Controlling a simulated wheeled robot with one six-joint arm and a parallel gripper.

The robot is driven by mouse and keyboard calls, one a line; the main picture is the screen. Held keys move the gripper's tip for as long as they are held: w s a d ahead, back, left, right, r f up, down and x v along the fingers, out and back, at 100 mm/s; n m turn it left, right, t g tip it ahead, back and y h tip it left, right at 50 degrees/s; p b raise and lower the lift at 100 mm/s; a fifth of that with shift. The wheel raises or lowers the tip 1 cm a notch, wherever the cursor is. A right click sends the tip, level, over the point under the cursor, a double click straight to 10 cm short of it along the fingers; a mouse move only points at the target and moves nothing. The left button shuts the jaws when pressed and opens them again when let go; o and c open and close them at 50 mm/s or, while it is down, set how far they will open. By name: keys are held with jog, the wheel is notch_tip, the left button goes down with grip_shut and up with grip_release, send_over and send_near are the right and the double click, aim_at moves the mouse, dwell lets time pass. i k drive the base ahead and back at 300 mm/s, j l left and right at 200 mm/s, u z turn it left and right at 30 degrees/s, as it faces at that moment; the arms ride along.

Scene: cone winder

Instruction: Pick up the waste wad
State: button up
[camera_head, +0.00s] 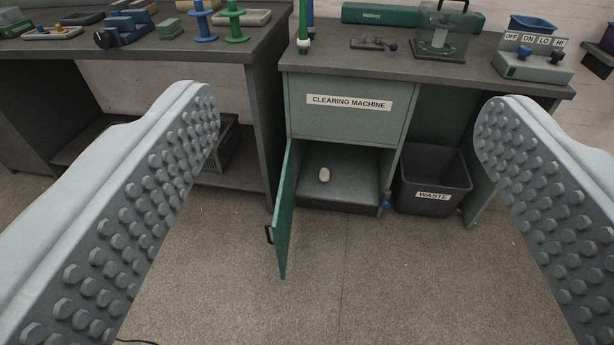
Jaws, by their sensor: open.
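A small whitish wad (324,175) lies on the floor of the open compartment under the "CLEARING MACHINE" panel (348,104). My gripper (350,115) is open and empty, with its two studded fingers wide apart at the left and right of the picture. The wad shows between the fingers, well beyond them and not touched by either. Nothing covers the wad.
The compartment's green door (286,215) stands open toward me on the left. A dark bin marked "WASTE" (433,180) stands to the right. The bench top (330,56) above carries a labelled switch box (532,67) and other items. The floor in front is clear.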

aim_at(324, 175)
jog(key=i+j+z, duration=0.1)
jog(key=i+j, duration=0.15)
jog(key=i, duration=0.2)
jog(key=i+j, duration=0.25)
jog(key=i, duration=0.15)
jog(key=z, duration=0.05)
